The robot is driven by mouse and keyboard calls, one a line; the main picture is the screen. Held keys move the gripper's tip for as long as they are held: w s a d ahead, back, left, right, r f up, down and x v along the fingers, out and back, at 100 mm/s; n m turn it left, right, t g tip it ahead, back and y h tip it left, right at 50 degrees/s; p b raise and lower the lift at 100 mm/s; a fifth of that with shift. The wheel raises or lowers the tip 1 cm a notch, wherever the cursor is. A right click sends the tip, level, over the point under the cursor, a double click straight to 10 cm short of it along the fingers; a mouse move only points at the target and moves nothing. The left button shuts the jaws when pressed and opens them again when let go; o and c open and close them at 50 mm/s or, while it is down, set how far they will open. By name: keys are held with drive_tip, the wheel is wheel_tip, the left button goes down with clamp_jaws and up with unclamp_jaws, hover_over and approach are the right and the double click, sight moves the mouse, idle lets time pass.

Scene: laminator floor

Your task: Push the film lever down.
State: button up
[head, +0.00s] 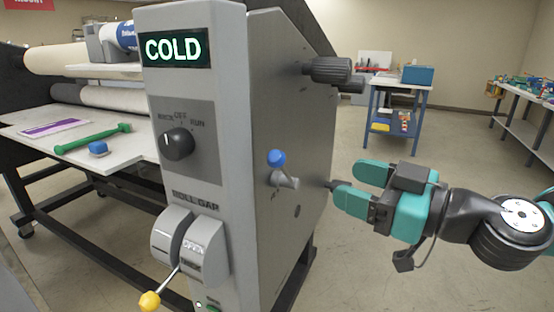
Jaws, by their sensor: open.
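The film lever, by its look the one with a blue knob (277,158), is on the right side face of the grey laminator cabinet (240,80). Its knob stands up above a short grey arm and pivot (285,180). I see no label on it. My gripper (350,187) is to the right of the lever, with its teal fingers pointing left toward the cabinet's side. It is open, with a gap between the fingers and nothing held. It looks apart from the lever; its exact depth against the side face is hard to tell.
A yellow-knobbed lever (150,300) sits at the roll gap control below the black dial (178,144). A dark ribbed knob (333,70) sticks out of the side face above my gripper. A blue cart (400,100) stands behind on open floor.

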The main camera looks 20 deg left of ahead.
sight(284, 161)
drive_tip(key=p+x, duration=0.6)
drive_tip(key=x, duration=0.8)
drive_tip(key=shift+a, duration=0.2)
